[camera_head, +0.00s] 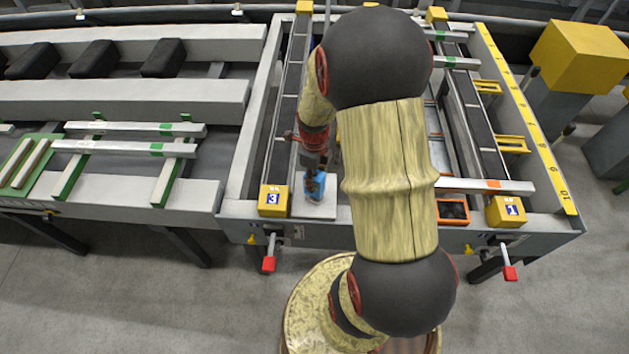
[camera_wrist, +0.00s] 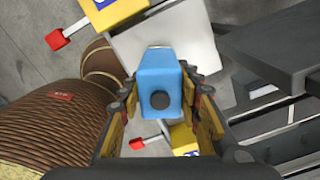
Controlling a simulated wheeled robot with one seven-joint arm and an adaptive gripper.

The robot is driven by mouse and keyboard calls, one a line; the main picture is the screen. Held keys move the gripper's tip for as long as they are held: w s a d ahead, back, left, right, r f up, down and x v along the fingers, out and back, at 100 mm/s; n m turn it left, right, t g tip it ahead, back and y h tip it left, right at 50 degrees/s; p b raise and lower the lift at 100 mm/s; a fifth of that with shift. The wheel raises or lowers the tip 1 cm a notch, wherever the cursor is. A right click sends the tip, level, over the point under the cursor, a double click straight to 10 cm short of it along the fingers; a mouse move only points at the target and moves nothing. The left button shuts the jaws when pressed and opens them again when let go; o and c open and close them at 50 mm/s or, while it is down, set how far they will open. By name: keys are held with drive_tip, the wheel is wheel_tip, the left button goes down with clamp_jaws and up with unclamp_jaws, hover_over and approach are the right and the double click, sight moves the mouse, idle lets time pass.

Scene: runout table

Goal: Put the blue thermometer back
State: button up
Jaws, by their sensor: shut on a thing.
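The blue thermometer (camera_wrist: 158,80) is a small blue block with a dark round knob, between the fingers in the wrist view. My gripper (camera_wrist: 163,108) is shut on it, with one finger on each side. In the head view the blue thermometer (camera_head: 320,189) shows under my gripper (camera_head: 316,176), over or on a pale plate (camera_head: 318,211) beside the yellow block marked 3. The same pale plate (camera_wrist: 205,45) lies behind it in the wrist view. I cannot tell whether the thermometer touches the plate.
The yellow block marked 3 (camera_head: 273,201) stands just left of the plate, and the one marked 1 (camera_head: 507,211) stands at right. Red-ended levers (camera_head: 269,263) hang at the front edge. My arm hides the table's middle.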

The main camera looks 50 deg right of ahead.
drive_tip(key=shift+f, duration=0.25)
drive_tip(key=shift+f, duration=0.15)
drive_tip(key=o, duration=0.9)
drive_tip(key=shift+o, duration=0.8)
